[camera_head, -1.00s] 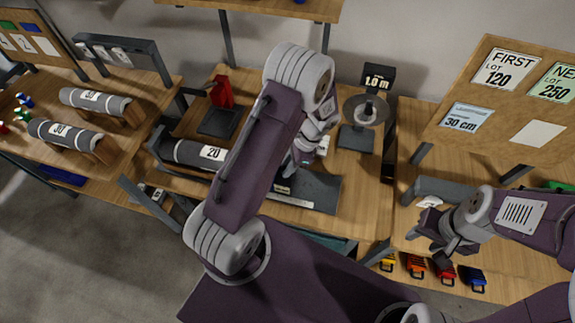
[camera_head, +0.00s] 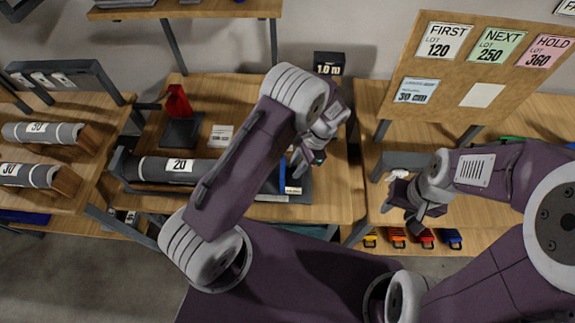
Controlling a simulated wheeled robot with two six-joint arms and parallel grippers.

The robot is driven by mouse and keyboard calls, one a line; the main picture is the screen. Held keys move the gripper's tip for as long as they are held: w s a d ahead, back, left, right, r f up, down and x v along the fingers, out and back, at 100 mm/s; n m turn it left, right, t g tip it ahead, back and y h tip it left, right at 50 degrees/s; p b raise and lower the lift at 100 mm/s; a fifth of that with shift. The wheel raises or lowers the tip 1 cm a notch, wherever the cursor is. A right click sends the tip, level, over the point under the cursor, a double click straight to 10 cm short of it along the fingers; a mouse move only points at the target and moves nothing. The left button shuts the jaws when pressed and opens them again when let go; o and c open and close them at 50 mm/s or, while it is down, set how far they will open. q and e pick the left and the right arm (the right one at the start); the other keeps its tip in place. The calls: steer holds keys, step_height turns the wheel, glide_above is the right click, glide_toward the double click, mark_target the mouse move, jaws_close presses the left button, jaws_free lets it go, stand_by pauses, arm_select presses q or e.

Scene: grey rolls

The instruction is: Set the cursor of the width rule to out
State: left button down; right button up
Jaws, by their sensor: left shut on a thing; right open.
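The width rule seems to be the pale strip (camera_head: 272,198) along the front edge of a dark plate (camera_head: 303,193) on the middle bench. A thin blue upright piece (camera_head: 282,176) and a small white label (camera_head: 293,190) show beside it. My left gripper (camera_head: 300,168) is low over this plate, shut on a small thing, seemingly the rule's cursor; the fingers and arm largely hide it. I cannot read the rule's marks. My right gripper (camera_head: 414,218) is open and empty at the front of the right bench.
A grey roll marked 20 (camera_head: 150,170) lies left of my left arm. A red-handled tool (camera_head: 178,102) and a black 1.0 m display (camera_head: 329,65) stand behind. A board (camera_head: 478,75) carries FIRST, NEXT and HOLD cards and a 30 cm card.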

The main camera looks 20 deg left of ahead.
arm_select(q)
steer(key=shift+w+r, duration=0.1)
steer(key=shift+w, duration=0.05)
steer(key=c, duration=1.4)
jaws_free()
steer(key=shift+c, duration=0.2)
steer(key=b+v, duration=0.1)
steer(key=v, duration=0.8)
steer(key=shift+r, duration=0.1)
